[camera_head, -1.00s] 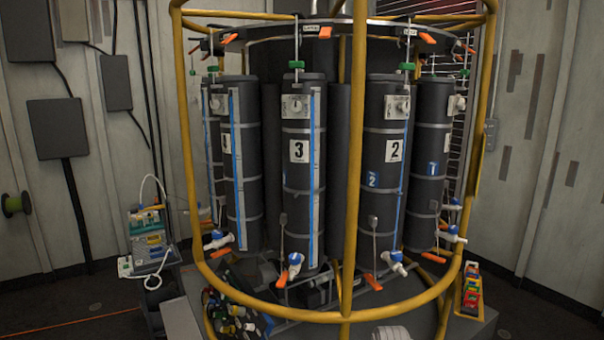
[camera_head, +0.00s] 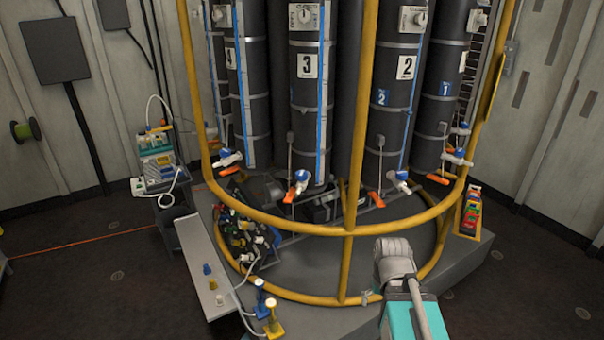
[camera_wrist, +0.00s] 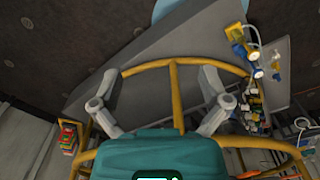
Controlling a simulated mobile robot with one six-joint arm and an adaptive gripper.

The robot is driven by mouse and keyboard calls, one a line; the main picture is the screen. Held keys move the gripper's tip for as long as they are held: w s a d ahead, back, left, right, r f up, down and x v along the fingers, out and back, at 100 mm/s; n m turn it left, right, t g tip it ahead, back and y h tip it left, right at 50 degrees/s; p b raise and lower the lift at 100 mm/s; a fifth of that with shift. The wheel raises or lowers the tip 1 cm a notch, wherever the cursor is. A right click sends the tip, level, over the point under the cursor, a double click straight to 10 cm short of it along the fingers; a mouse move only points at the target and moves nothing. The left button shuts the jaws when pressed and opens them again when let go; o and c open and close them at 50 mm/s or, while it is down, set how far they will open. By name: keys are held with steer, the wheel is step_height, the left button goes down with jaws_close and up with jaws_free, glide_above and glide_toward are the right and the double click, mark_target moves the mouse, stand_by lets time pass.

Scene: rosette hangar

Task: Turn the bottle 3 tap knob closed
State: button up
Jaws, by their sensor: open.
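Bottle 3 (camera_head: 306,110), a tall dark cylinder with a white number 3 label, stands in the rosette behind the yellow cage in the head view. Its tap (camera_head: 299,180) is at its foot, with a blue knob and an orange piece just below. The tap is small, so I cannot read the knob's setting. My gripper (camera_wrist: 159,78) is open and empty in the wrist view, its two grey fingers spread ahead of a teal body. The wrist view does not clearly show the tap. In the head view, part of my arm shows at lower right, outside the cage.
The yellow cage rail (camera_head: 285,224) and its upright (camera_head: 356,150) stand before the bottles. Bottle 2 (camera_head: 400,110) has a similar tap (camera_head: 399,180) to the right. A grey bench (camera_head: 212,270), tubing and blue and yellow fittings (camera_head: 261,300) lie at lower left. Open floor is at right.

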steer(key=n+t+y+b, duration=0.5)
steer(key=n+t+y, duration=0.4)
steer(key=t+y, duration=0.4)
glide_toward(306, 177)
steer(key=d, duration=0.1)
steer(key=shift+s+r, duration=0.25)
steer(key=shift+s, duration=0.25)
steer(key=x, duration=1.3)
steer(key=shift+w+a+f, duration=0.25)
steer(key=shift+a, duration=0.05)
